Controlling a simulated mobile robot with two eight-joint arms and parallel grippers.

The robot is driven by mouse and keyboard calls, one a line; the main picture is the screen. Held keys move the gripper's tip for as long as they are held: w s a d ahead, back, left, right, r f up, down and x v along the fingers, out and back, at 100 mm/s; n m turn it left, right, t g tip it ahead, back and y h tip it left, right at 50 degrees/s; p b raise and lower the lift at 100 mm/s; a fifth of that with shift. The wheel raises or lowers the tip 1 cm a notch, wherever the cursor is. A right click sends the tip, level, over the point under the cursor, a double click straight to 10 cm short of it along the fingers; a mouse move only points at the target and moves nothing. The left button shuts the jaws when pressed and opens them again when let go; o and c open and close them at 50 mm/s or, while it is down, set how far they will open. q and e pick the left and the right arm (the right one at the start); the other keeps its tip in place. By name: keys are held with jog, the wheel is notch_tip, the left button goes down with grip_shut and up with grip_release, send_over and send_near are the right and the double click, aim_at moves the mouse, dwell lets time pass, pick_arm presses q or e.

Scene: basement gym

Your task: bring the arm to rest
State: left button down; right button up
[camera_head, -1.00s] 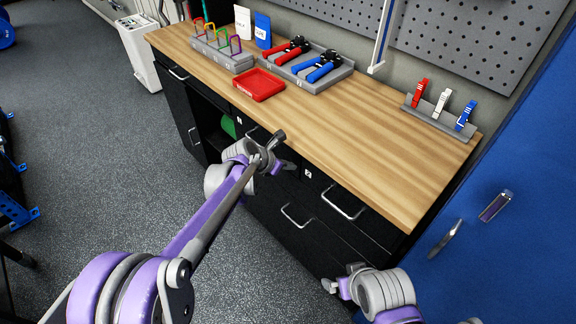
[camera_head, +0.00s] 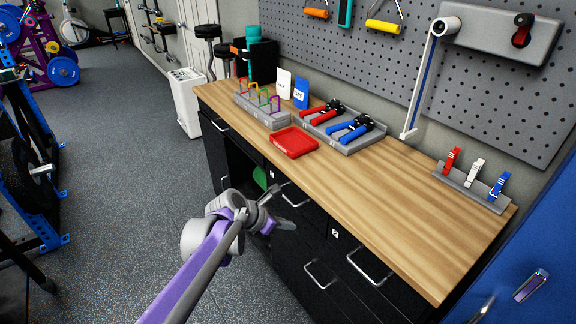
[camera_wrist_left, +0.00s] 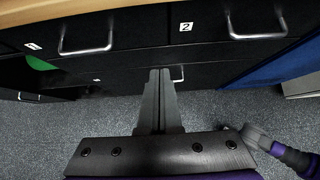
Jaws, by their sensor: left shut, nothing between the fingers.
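My left gripper (camera_head: 284,222) is in front of the workbench's dark drawers, below the wooden top. In the left wrist view its two dark fingers (camera_wrist_left: 160,98) lie together, shut and empty, pointing at the drawer fronts. They look clear of the drawer handles. My right arm's grey and purple end (camera_wrist_left: 258,140) shows at the lower right of the left wrist view, low over the floor. Its fingers are too small and dark to read. The right gripper is out of the head view.
The workbench (camera_head: 405,235) carries a red tray (camera_head: 294,142), a rack of coloured clips (camera_head: 262,108), red and blue handled tools (camera_head: 340,125) and a clip stand (camera_head: 472,188). A drawer handle (camera_head: 370,270) sticks out. Grey floor (camera_head: 130,170) is open at left.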

pick_arm(q)
jog(key=s+a+r+m+y+p, duration=0.1)
jog(key=s+a+m+y+p, duration=0.1)
jog(key=s+a+m, duration=0.4)
jog(key=s+a+r+m+y+p, duration=0.2)
jog(key=s+a+m+y+p, duration=0.1)
jog(key=s+a+m, duration=0.4)
jog(key=s+a+r+m+y+p, duration=0.2)
jog(key=s+a+m+p, duration=0.3)
jog(key=s+m, duration=0.6)
jog(key=s+a, duration=0.1)
jog(key=s, duration=0.4)
jog(key=shift+s+a+m, duration=0.2)
jog(key=shift+a+m, duration=0.15)
jog(key=shift+m, duration=0.05)
